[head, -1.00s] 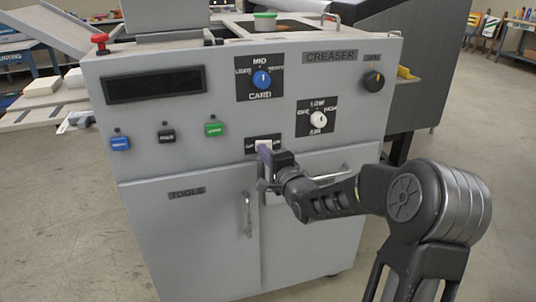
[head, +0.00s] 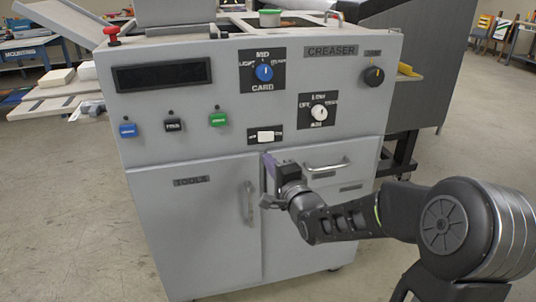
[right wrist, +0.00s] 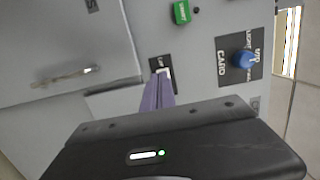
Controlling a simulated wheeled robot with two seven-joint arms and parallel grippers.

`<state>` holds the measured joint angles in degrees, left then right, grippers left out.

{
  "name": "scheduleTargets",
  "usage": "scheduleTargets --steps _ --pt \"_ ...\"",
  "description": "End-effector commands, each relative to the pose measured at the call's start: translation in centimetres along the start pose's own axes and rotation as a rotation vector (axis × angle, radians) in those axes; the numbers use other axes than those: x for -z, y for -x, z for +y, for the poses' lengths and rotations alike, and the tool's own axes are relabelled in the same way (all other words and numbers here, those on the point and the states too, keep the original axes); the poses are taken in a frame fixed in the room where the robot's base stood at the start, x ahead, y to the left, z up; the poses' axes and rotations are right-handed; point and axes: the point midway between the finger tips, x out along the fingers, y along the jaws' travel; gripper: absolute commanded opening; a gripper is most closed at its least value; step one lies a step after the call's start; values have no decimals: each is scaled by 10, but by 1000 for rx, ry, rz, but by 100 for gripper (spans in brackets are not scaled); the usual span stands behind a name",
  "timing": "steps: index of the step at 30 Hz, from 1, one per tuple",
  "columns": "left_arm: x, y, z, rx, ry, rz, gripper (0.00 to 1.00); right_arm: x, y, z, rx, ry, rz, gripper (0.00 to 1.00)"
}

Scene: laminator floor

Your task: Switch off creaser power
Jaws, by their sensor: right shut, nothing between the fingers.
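The creaser (head: 215,150) is a grey cabinet with a control panel. A small white rocker switch (head: 266,135) sits on a black plate low on the panel. Its side labels are too small to read surely. It also shows in the right wrist view (right wrist: 164,72), partly hidden by the fingers. My right gripper (head: 268,166) is shut and empty, its purple-grey fingers just below the rocker in the head view. In the right wrist view the fingertips (right wrist: 158,82) overlap the rocker's lower edge; I cannot tell whether they touch. My left gripper is not in view.
Blue (head: 128,130), black (head: 173,125) and green (head: 218,119) buttons sit left of the rocker. A blue card dial (head: 264,72), white air knob (head: 319,113) and black knob (head: 373,75) are above. A drawer handle (head: 327,166) is close to my right gripper.

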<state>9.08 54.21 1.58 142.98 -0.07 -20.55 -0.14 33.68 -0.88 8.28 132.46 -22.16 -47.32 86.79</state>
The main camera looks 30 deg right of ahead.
Motion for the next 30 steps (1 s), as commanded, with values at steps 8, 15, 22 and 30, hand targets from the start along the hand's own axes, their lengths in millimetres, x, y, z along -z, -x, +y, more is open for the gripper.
scheduleTargets --steps 8,15,22,30 --pt "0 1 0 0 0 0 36 -10 32 0 0 0 1 0" --pt "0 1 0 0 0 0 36 -11 35 1 -1 0 1 0" --pt "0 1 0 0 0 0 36 -11 35 1 -1 0 1 0" --pt "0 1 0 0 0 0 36 -10 35 2 -4 45 1 0"
